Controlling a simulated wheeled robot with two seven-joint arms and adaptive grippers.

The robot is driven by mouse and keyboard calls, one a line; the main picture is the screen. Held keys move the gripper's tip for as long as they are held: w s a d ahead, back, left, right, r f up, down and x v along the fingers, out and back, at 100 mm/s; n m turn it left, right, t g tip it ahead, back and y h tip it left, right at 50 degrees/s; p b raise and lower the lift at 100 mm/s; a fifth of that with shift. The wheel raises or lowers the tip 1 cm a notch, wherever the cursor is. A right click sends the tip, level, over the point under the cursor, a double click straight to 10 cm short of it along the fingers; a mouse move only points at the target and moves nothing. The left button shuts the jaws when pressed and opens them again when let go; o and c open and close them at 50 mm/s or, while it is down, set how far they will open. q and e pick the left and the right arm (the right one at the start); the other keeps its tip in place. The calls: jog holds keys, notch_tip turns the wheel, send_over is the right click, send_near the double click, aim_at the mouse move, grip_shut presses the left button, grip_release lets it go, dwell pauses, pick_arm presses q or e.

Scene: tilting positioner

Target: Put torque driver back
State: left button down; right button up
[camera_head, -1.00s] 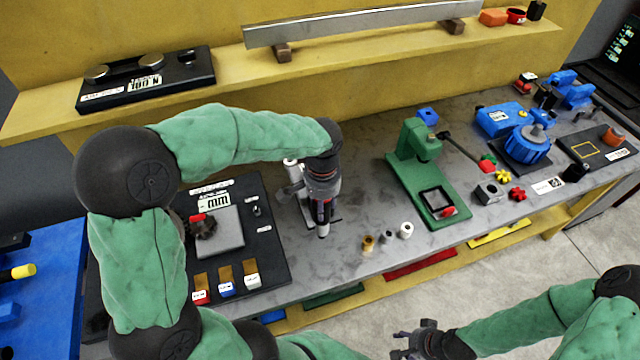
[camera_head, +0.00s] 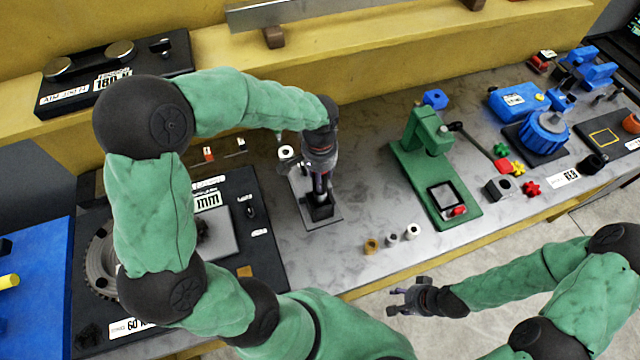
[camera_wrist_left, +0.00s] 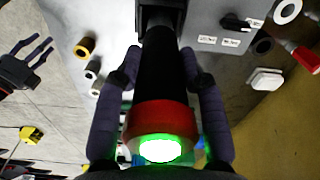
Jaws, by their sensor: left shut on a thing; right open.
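My left gripper (camera_head: 316,172) is shut on the torque driver (camera_head: 320,186), which is upright above a dark square holder (camera_head: 321,209) on a grey base plate. In the left wrist view the torque driver (camera_wrist_left: 160,75) has a black body, a red ring and a glowing green end, between the two fingers of my left gripper (camera_wrist_left: 160,82). Its far end meets the holder (camera_wrist_left: 156,16); how deep it sits inside I cannot tell. My right gripper (camera_head: 402,297) is open and empty in front of the bench, over the floor.
A green press (camera_head: 428,165) stands right of the holder. Several small bushings, one brass (camera_head: 371,246), lie near the bench's front edge. A black board (camera_head: 265,225) lies to the left, partly hidden by my left arm. A yellow shelf (camera_head: 350,45) runs behind.

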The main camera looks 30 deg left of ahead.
pick_arm(q)
jog(key=shift+f, duration=2.1)
jog(key=shift+b, duration=0.3)
jog(key=shift+f, duration=0.2)
jog(key=c, duration=0.7)
grip_release()
jog(key=shift+c, duration=0.2)
jog(key=shift+r, duration=0.6)
notch_tip(320, 180, up, 11)
jog(key=shift+r+p, duration=0.1)
jog(key=shift+p, duration=0.75)
